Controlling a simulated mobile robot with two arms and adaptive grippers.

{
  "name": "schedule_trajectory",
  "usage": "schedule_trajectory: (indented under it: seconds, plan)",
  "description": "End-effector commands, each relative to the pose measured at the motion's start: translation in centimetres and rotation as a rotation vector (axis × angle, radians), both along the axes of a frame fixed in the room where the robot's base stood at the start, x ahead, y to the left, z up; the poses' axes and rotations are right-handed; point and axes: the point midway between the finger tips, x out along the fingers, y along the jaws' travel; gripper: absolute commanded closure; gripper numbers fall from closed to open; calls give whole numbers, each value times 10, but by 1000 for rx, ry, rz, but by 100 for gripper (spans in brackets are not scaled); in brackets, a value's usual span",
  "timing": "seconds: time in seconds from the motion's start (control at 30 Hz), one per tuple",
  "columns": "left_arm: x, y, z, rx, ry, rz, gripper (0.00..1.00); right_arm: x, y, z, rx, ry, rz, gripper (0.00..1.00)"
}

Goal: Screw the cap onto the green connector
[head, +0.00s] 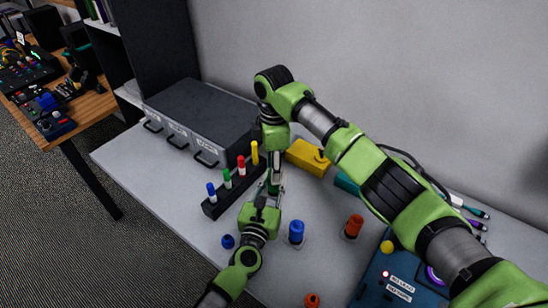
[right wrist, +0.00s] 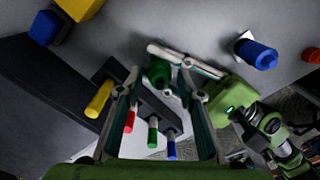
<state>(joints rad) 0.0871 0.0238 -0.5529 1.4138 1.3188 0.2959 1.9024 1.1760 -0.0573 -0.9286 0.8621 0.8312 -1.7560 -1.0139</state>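A green round piece (right wrist: 158,72) shows between the finger ends in the right wrist view; a part of it shows in the head view (head: 273,188). I cannot tell connector from cap there. My left gripper (head: 270,190) comes up from below, its fingers on both sides of the green piece, and looks shut on it. My right gripper (head: 275,168) points straight down from above, close over the left one. In the right wrist view its fingers (right wrist: 162,82) stand on either side of the green piece; whether they touch it is unclear.
A dark rack with upright markers (head: 212,210) stands just left. A blue cap (head: 228,241) lies in front. A yellow box (head: 305,157) and grey drawer unit (head: 205,108) are behind.

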Motion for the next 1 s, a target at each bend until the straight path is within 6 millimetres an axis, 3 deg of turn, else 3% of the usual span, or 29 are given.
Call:
schedule_trajectory:
  seconds: [0.37,0.5,0.7,0.83,1.0]
  plan:
    - [0,0,0,0,0,0,100,0,0,-6,0,-1,0,65]
    - [0,0,0,0,0,0,100,0,0,-6,0,-1,0,99]
    - [0,0,0,0,0,0,100,0,0,-6,0,-1,-22,100]
    - [0,0,0,0,0,0,100,0,1,-6,2,0,-165,100]
    - [0,0,0,0,0,0,100,0,2,-6,2,1,-504,100]
